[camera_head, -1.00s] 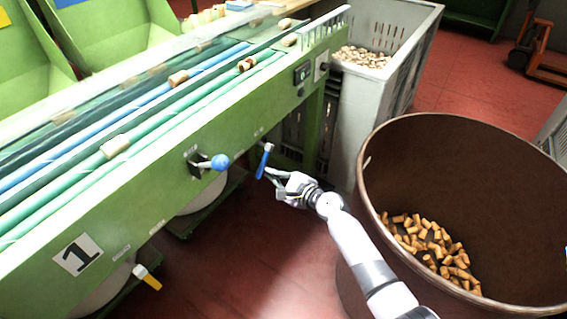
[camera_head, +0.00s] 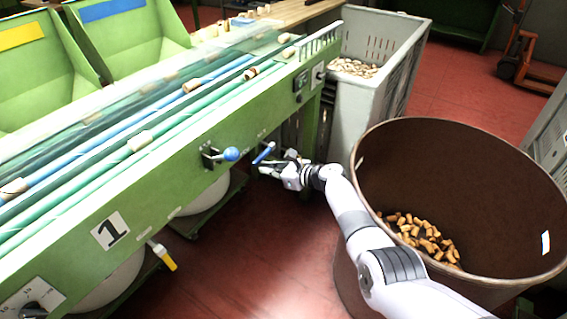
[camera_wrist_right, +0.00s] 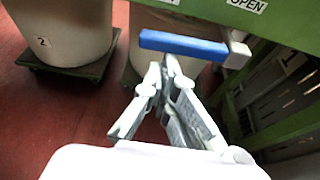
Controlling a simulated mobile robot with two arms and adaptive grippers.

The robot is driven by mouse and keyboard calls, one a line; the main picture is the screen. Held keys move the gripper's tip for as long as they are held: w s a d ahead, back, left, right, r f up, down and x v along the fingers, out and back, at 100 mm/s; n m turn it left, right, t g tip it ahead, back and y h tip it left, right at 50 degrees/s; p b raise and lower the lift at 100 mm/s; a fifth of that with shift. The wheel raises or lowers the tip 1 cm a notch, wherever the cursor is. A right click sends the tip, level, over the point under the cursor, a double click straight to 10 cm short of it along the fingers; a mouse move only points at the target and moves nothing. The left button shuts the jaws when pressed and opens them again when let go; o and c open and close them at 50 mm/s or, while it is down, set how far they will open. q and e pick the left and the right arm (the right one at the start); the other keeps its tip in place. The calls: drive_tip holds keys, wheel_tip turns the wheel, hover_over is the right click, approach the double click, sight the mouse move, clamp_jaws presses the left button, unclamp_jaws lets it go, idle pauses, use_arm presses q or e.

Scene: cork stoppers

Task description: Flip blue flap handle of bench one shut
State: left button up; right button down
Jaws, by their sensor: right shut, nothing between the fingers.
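Bench one is the long green bench (camera_head: 185,180) with a "1" plate (camera_head: 110,230) on its side. Its blue flap handle (camera_head: 263,153) sticks out slantwise from the bench side, right of a blue ball knob (camera_head: 231,154). In the right wrist view the blue handle (camera_wrist_right: 183,45) lies almost level, its pale pivot block (camera_wrist_right: 237,54) at its right end. An "OPEN" label (camera_wrist_right: 248,5) is above it. My right gripper (camera_head: 270,168) is shut and empty, close by the handle. In the wrist view its fingertips (camera_wrist_right: 163,68) are just below the bar; I cannot tell whether they touch. My left gripper is not in view.
A large brown tub (camera_head: 460,180) with corks stands right of my right arm. A grey perforated crate (camera_head: 375,100) stands behind the bench end. A yellow-handled valve (camera_head: 163,257) sticks out lower left. Pale drums (camera_wrist_right: 65,30) stand under the bench.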

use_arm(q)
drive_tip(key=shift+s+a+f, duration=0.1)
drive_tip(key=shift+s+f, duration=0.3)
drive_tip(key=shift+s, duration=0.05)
use_arm(e)
drive_tip(key=shift+r, duration=0.2)
drive_tip(key=v, duration=1.2)
drive_tip(key=shift+w+d, duration=0.1)
